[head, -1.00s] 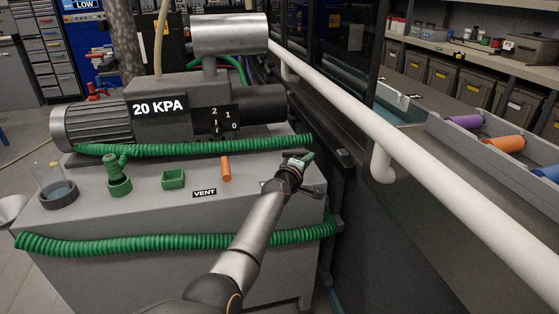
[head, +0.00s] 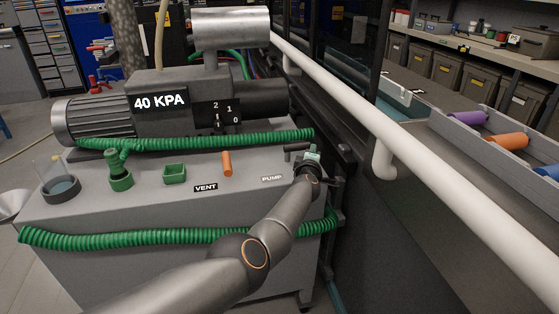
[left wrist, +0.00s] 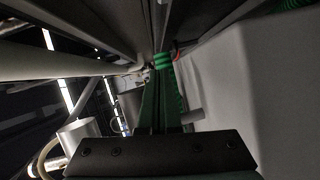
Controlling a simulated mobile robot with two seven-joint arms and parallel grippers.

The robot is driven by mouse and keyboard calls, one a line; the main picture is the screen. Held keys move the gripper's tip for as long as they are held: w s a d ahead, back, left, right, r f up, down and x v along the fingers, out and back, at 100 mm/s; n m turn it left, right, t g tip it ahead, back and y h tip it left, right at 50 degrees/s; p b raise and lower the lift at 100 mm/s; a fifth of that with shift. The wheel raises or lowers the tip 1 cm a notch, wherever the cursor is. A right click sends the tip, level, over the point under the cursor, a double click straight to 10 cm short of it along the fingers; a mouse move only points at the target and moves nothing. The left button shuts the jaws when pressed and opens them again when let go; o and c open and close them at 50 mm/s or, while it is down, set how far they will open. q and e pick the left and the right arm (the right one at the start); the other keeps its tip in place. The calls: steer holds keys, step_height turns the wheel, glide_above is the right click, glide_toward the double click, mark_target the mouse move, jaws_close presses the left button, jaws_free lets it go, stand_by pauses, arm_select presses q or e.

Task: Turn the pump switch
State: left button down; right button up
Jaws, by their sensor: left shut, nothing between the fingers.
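The grey pump cabinet (head: 110,212) bears a white PUMP label (head: 272,178) at its right front. A small dark bar, perhaps the switch lever (head: 296,147), shows just above and right of the label, beside my left gripper (head: 313,152). Its mount is hidden by my gripper and wrist. My left gripper is shut and empty, at the cabinet's right end. I cannot tell whether it touches the bar. In the left wrist view its green fingers (left wrist: 160,98) lie together, with a pale wall close on the right. My right gripper is not in view.
The pump display (head: 160,101) reads 40 KPA. A white pipe (head: 350,105) runs along the right, close to my gripper.

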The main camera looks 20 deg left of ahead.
arm_select(q)
steer(key=shift+w+a+r+y, duration=0.1)
steer(key=shift+r+y, duration=0.05)
steer(key=shift+y, duration=0.15)
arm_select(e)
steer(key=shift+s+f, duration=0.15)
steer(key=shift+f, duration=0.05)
arm_select(q)
steer(key=shift+a+r+n, duration=0.15)
steer(key=shift+n, duration=0.15)
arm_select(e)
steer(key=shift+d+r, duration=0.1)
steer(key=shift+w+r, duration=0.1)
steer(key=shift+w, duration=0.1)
